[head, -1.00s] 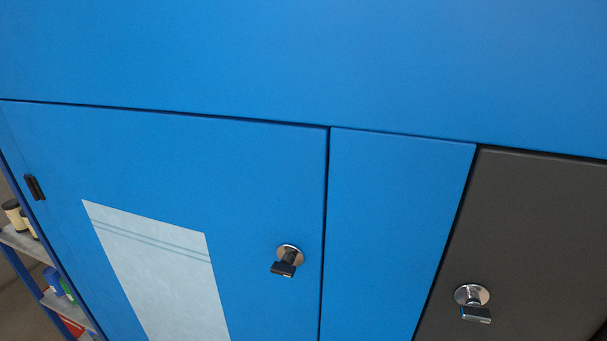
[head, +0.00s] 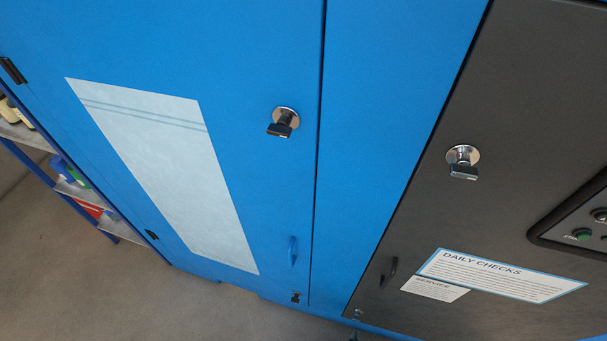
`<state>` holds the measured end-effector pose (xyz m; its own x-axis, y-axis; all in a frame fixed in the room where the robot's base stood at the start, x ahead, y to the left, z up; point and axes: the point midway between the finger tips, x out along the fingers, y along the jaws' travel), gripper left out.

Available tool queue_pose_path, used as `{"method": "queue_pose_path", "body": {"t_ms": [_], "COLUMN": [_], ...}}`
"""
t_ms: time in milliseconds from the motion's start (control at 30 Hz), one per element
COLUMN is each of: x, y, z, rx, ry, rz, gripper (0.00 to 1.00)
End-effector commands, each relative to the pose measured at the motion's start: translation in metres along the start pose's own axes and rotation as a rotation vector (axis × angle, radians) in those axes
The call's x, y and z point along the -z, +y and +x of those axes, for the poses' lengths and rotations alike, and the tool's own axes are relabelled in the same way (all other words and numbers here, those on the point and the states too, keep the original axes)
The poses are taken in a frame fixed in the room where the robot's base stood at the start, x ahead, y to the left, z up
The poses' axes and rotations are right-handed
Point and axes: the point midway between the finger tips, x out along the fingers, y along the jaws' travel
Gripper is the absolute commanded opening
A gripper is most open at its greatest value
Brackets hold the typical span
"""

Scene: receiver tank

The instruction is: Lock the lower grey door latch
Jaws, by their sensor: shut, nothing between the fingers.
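The dark grey door (head: 440,215) fills the right side of the head view. Its upper latch (head: 463,160) is a round chrome disc with a dark-edged knob. A dark pull handle (head: 388,272) sits lower, near the door's left edge. Below it, at the bottom left corner of the door, is a small round metal piece (head: 358,314) that looks like the lower latch. It is too small to tell how it is turned. My gripper is not in view.
A blue door (head: 230,60) on the left has its own chrome latch (head: 285,122), a blue handle (head: 292,251) and a small dark latch (head: 296,297). A control panel (head: 590,225) is at right. A shelf (head: 75,190) stands at left; floor (head: 120,290) is clear below.

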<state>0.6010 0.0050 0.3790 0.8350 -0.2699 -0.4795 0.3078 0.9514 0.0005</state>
Motion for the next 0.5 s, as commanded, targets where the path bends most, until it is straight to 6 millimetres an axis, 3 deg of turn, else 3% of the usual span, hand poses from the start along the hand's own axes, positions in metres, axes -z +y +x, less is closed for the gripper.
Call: {"method": "queue_pose_path", "body": {"t_ms": [500], "x": [0.0035], "y": [0.0005], "z": [-0.0081], "rx": [0.0], "ry": [-0.001], "rz": [-0.001], "gripper": [0.0]}}
